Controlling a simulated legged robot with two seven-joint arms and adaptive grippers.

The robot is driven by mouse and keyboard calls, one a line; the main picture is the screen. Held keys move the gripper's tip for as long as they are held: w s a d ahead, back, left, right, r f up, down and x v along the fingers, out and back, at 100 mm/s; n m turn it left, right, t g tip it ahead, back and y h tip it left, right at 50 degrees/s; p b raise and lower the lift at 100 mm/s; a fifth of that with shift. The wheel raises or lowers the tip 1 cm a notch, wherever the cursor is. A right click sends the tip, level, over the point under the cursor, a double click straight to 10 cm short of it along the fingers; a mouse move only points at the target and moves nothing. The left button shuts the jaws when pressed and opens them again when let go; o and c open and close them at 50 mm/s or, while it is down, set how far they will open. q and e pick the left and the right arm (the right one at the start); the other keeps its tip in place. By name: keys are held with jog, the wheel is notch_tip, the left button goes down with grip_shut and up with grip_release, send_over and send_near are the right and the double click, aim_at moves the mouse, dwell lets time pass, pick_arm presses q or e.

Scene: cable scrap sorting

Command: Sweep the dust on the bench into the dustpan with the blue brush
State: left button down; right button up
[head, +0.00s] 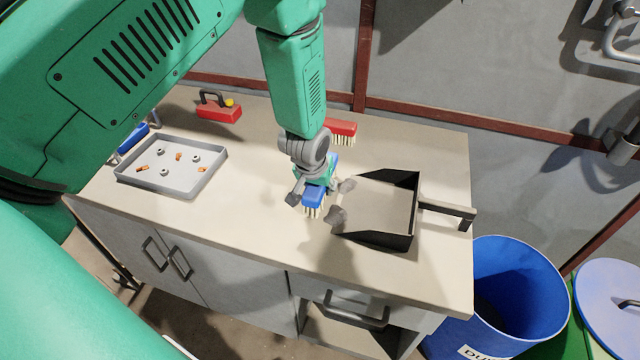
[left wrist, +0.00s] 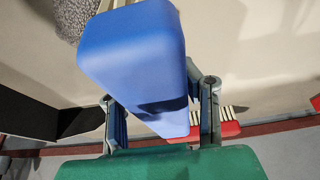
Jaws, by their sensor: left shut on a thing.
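The blue brush (head: 313,196) is in my left gripper (head: 318,184) above the middle of the bench (head: 250,225), bristles down. In the left wrist view its blue body (left wrist: 135,60) sits between the fingers, which are shut on it. Whether the bristles touch the bench is hard to tell. A grey clump of dust (head: 336,216) lies just right of the brush, by the dustpan's open side. A fuzzy grey clump (left wrist: 70,18) also shows in the left wrist view. The black dustpan (head: 410,222) lies on the bench to the right, handle pointing right. My right gripper is out of view.
A red brush (head: 341,128) lies behind my gripper. A red block with a black handle (head: 219,111) stands at the back left. A grey tray (head: 205,182) holds several small parts. A blue bin (head: 520,295) stands beyond the bench's right end.

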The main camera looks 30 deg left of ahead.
pick_arm(q)
jog(key=shift+f+b, duration=0.45)
jog(key=shift+f, duration=0.25)
jog(key=shift+w+d, duration=0.15)
jog(key=shift+d, duration=0.15)
jog(key=shift+w+d+r, duration=0.15)
jog(key=shift+d+r, duration=0.1)
jog(key=shift+d, duration=0.55)
jog(key=shift+r+p, duration=0.3)
jog(key=shift+p, duration=0.2)
jog(key=a+r+p, duration=0.2)
jog(key=r+p, duration=0.1)
jog(key=a+r+p, duration=0.1)
jog(key=shift+s+a+r, duration=0.25)
jog(key=shift+s+r, duration=0.15)
jog(key=shift+s+a+r+p, duration=0.15)
jog(key=shift+a+r+p, duration=0.45)
jog(key=shift+r+p, duration=0.2)
